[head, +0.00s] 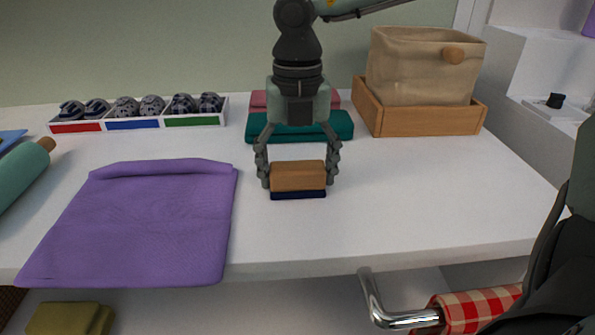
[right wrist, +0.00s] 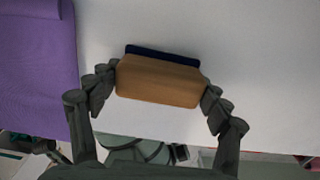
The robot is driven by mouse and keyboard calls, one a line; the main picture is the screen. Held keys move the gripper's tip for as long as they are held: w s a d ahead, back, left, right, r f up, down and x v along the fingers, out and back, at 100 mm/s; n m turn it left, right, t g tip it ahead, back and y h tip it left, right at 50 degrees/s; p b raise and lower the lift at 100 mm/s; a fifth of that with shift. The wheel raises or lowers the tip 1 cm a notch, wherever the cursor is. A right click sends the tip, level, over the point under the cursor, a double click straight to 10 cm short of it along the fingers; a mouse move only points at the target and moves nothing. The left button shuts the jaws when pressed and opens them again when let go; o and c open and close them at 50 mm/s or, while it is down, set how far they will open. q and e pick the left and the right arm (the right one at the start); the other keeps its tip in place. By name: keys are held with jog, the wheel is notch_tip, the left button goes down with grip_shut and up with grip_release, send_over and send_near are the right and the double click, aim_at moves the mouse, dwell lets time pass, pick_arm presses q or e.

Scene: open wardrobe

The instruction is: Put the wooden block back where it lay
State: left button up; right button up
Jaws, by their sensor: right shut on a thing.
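The wooden block (head: 298,176) is a tan, brick-shaped piece with a dark navy layer along its underside. It is at the middle of the white surface in the head view, and it fills the centre of the right wrist view (right wrist: 158,80). My right gripper (head: 298,180) points down from above and is shut on the block, one finger at each short end. The right wrist view shows both fingers at the block's ends. I cannot tell whether the block's underside touches the surface. My left gripper is not in view.
A purple cloth (head: 150,215) lies left of the block. Folded teal cloth (head: 260,128) lies behind it. A divided tray (head: 137,125) holds several patterned rolls. A fabric bin (head: 420,65) stands in a wooden tray (head: 430,122). White surface is free right of the block.

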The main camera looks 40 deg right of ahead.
aim_at(298, 165)
jog(key=o, duration=0.8)
jog(key=shift+c, duration=0.2)
jog(key=o, duration=0.4)
jog(key=shift+c, duration=0.2)
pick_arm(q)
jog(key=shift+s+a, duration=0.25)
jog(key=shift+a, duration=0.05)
pick_arm(e)
jog(key=shift+r+p, duration=0.2)
jog(key=shift+p, duration=0.15)
jog(key=shift+w+r, duration=0.1)
jog(key=shift+r, duration=0.45)
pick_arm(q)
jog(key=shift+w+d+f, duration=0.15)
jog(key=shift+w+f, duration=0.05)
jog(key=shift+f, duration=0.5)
pick_arm(e)
notch_tip(298, 165, up, 11)
jog(key=shift+f, duration=0.1)
